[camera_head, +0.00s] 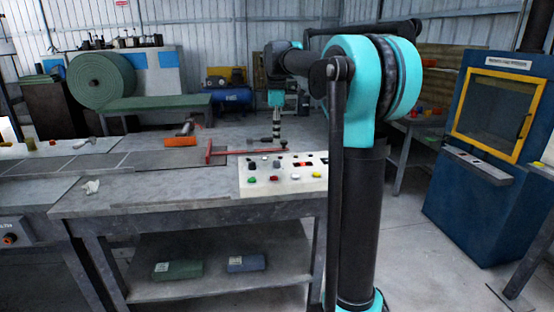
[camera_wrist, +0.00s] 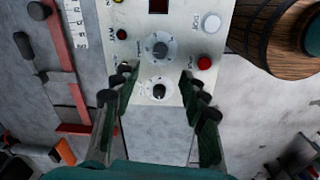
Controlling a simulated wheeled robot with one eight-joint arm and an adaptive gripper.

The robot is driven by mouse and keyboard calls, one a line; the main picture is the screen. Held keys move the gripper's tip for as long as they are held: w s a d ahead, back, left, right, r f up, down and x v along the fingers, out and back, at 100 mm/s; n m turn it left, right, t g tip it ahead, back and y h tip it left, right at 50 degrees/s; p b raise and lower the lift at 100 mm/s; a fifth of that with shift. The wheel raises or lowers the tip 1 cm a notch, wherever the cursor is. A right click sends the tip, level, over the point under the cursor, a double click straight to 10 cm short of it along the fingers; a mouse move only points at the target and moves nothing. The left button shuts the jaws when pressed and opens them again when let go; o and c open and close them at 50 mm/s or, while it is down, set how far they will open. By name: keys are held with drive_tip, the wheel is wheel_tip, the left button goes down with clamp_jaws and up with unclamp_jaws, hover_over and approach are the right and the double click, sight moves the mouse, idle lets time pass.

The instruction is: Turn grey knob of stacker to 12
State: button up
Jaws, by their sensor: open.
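The control panel (camera_head: 300,184) lies on the workbench and also fills the upper middle of the wrist view (camera_wrist: 180,75). A grey knob (camera_wrist: 160,49) sits on a round white dial, with a darker knob (camera_wrist: 158,91) on a similar dial below it. The dial figures and the panel labels are too small to read surely, so I cannot tell the settings. My gripper (camera_wrist: 158,80) is open and empty above the panel. Its fingers flank the lower dial, apart from both knobs. In the head view my gripper (camera_head: 277,140) is small, above the panel's far side.
A red button (camera_wrist: 204,63) and a white button (camera_wrist: 211,23) sit right of the dials. A brown barrel-like object (camera_wrist: 275,35) stands beyond the panel. A red bar tool (camera_head: 228,153) lies left of the panel. The bench top nearer the front left is mostly clear.

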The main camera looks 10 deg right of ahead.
sight(277, 161)
wheel_tip(277, 161, down, 10)
drive_tip(key=shift+w+f, duration=0.15)
drive_tip(key=shift+c, duration=0.5)
clamp_jaws()
